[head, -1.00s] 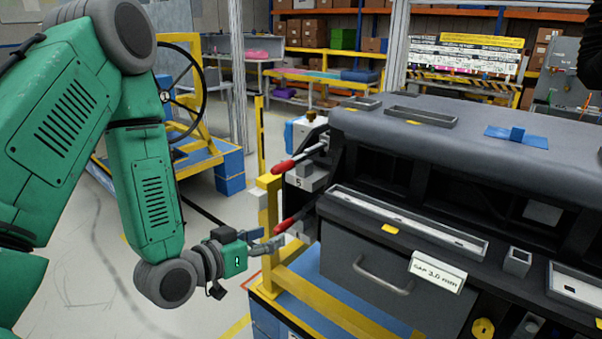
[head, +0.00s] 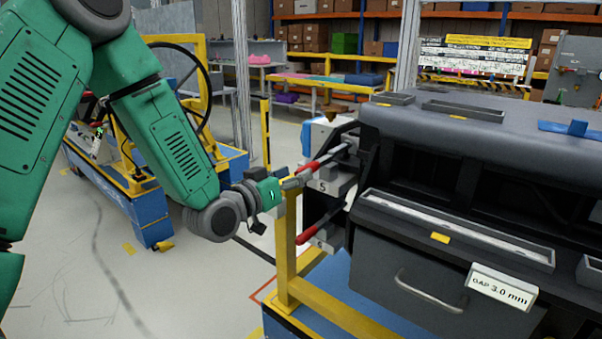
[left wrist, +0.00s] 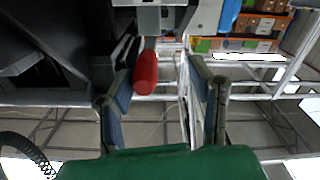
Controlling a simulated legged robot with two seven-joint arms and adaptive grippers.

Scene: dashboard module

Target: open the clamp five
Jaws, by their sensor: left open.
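Clamp five (head: 322,187) is on the left end of the dashboard module, marked with a "5" on a grey block. Its red-tipped handle (head: 309,167) sticks out to the left, just above the block. My left gripper (head: 292,184) is close to this handle, slightly below and left of its tip. In the left wrist view the left gripper (left wrist: 162,75) is open, with a red handle (left wrist: 146,72) showing between its fingers, nearer the left finger. Contact cannot be told. A second red handle (head: 308,238) is lower down. My right gripper is not in view.
A yellow post (head: 286,245) and rail stand just below my left gripper. The dark dashboard module (head: 455,130) fills the right side. A blue and yellow cart (head: 150,215) with a wheel is behind my left arm. Open floor lies at lower left.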

